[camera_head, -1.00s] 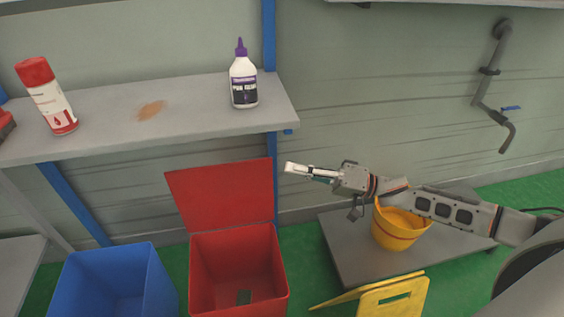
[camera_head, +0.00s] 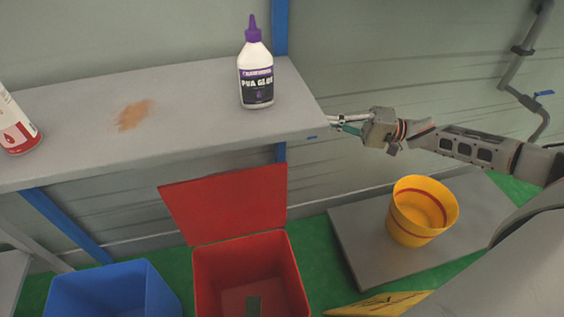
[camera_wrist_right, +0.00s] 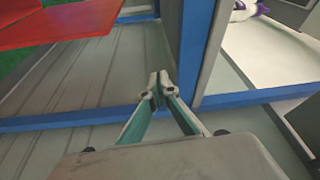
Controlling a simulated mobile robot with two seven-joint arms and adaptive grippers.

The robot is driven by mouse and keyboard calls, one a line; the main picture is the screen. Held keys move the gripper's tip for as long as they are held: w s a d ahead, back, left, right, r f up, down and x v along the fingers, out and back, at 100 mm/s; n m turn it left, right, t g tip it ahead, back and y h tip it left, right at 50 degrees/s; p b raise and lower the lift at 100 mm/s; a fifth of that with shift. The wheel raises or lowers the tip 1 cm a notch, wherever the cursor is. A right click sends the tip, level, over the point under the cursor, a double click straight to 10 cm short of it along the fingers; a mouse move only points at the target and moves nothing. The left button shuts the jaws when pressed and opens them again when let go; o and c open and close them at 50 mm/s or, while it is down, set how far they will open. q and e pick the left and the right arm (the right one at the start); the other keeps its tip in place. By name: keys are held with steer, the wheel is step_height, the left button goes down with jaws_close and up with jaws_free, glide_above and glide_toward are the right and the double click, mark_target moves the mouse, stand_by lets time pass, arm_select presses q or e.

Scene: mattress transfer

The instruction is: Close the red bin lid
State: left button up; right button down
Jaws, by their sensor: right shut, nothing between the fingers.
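The red bin (camera_head: 212,272) stands on the green floor at the lower centre of the head view. Its red lid (camera_head: 228,203) stands open, tilted up at the back of the bin. The lid also shows at the upper left of the right wrist view (camera_wrist_right: 62,24). My right gripper (camera_head: 332,123) is at the right end of the shelf, above and to the right of the lid. In the right wrist view its fingertips (camera_wrist_right: 160,88) meet, with nothing between them. It is apart from the lid. My left gripper does not show.
A grey shelf (camera_head: 190,105) with a PVA glue bottle (camera_head: 256,78) and a red-and-white can (camera_head: 16,127) is above the bins. A blue bin (camera_head: 112,286) stands left. A yellow bucket (camera_head: 412,222) is on a grey platform (camera_head: 360,245) at right.

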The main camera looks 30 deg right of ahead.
step_height(320, 180, down, 13)
steer(key=s+m+b, duration=0.2)
steer(key=b, duration=0.2)
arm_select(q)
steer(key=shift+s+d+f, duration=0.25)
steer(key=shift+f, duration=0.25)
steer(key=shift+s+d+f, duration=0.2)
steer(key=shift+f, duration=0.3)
arm_select(e)
steer(key=w+a, duration=0.1)
steer(key=a, duration=0.8)
steer(key=shift+a+r+h, duration=0.2)
steer(key=shift+h, duration=0.2)
